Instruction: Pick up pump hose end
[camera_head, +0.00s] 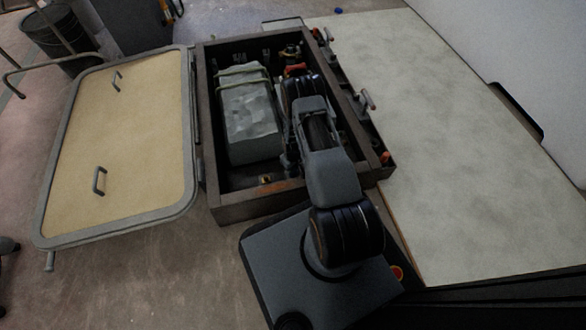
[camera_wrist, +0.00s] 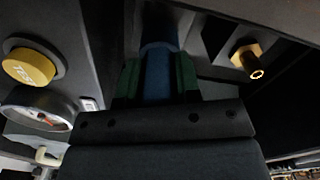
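In the wrist view, a dark blue hose-like cylinder (camera_wrist: 159,60) stands between the two green-padded fingers of my gripper (camera_wrist: 159,80). The pads lie against its left and right sides with no gap that I can see. The cylinder looks like the pump hose end, but its tip is hidden behind the gripper body. In the camera_head view my arm reaches into the open dark box, and the arm hides my gripper and the hose. A brass fitting (camera_wrist: 247,60) sticks out to the right of the gripper, apart from it.
A yellow TEST button (camera_wrist: 28,68) and a round gauge (camera_wrist: 38,108) are left of the gripper. The box (camera_head: 240,212) has narrow walls and holds a strapped grey block (camera_head: 250,122). Its lid (camera_head: 125,140) lies open at left. A pale panel (camera_head: 440,130) extends right.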

